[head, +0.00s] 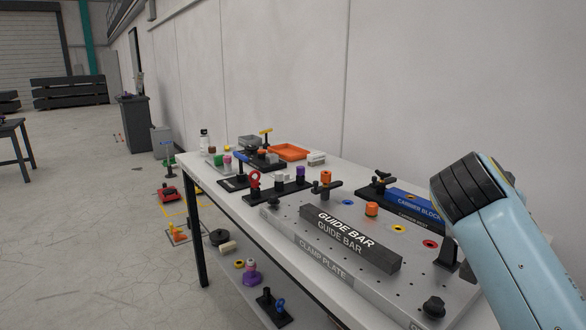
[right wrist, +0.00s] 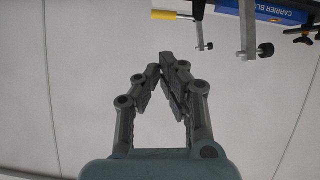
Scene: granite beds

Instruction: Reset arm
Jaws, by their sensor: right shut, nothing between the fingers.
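My right gripper (right wrist: 168,62) shows in the right wrist view with its two fingertips together and nothing between them. Pale wall fills most of the view around it. In the head view my right arm comes in from the right edge, over the right end of the workbench (head: 362,292), and its gripper is not visible there. My left arm and left gripper are in neither view.
The bench carries a clamp plate (head: 325,270), a dark guide bar (head: 350,238), a blue carrier block (head: 412,203), an orange tray (head: 290,152) and several small fixtures. Open floor (head: 80,220) lies left.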

